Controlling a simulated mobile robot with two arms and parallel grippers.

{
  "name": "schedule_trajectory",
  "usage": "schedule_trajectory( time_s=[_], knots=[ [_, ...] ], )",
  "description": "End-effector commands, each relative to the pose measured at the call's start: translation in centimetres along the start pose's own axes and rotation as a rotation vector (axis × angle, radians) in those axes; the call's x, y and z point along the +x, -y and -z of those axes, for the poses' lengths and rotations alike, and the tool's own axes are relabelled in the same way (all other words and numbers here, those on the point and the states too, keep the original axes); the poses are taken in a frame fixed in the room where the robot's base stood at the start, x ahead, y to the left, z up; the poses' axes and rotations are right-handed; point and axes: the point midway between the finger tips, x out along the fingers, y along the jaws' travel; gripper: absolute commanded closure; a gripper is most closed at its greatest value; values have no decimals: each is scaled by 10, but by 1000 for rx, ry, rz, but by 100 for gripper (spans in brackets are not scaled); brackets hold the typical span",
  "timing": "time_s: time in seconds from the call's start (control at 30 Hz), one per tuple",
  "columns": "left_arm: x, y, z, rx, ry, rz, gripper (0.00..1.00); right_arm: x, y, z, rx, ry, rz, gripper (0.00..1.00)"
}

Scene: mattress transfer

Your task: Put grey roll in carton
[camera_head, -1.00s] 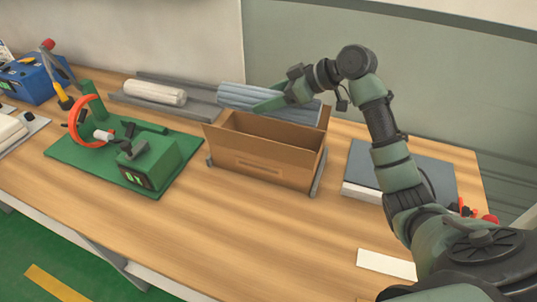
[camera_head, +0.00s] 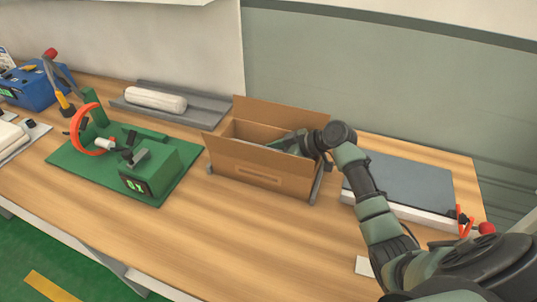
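The open brown carton (camera_head: 245,166) stands on the table at the centre, its back flap (camera_head: 280,117) upright. My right gripper (camera_head: 283,142) reaches into its right part from the right, with the fingertips partly hidden inside. Whether it is shut on anything cannot be seen. The ribbed grey roll is not clearly visible; the carton's front wall and my gripper hide much of the inside. My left gripper is not in view.
A white roll (camera_head: 155,99) lies on a grey tray (camera_head: 205,111) behind left. A green fixture with an orange ring (camera_head: 85,130) stands left of the carton. A grey-topped flat box (camera_head: 400,180) lies to the right. The front of the table is clear.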

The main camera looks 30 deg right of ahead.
Motion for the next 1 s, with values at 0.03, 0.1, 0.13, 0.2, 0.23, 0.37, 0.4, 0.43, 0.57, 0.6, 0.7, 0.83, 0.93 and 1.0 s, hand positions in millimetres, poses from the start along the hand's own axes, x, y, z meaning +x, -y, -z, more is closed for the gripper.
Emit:
schedule_trajectory(
  time_s=[0.03, 0.1, 0.13, 0.2, 0.23, 0.37, 0.4, 0.43, 0.57, 0.6, 0.7, 0.83, 0.93, 1.0],
  knots=[
    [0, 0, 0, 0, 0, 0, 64, 0, -1, 1, -1, -3, -2, 100],
    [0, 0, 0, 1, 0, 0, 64, 0, -1, 1, -1, -3, -2, 100],
    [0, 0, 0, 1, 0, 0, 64, 0, -1, 1, -1, -3, -2, 100],
    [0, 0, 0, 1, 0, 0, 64, 0, -1, 1, -1, -3, -2, 100],
    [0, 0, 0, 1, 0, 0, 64, 0, -1, 1, -1, -3, -2, 100],
    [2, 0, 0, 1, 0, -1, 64, 1, 0, -2, 0, 0, -1, 23],
    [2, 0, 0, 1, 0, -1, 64, 1, 0, -1, 0, 0, 0, 15],
    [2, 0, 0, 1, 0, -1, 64, 1, 0, -1, 0, 0, 0, 15],
    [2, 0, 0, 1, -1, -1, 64, 1, 0, -1, 0, 0, 0, 15],
    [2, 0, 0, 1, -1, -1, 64, 1, 0, -1, 0, 0, 0, 15],
    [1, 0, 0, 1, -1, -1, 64, 0, 0, -1, 0, 0, 0, 15],
    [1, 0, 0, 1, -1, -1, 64, -7, -1, -1, -1, 1, -2, 15],
    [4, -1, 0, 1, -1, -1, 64, -23, -2, -1, -2, 1, -4, 15],
    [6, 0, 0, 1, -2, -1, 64, -37, -1, -2, -4, 3, -3, 15]
  ],
)
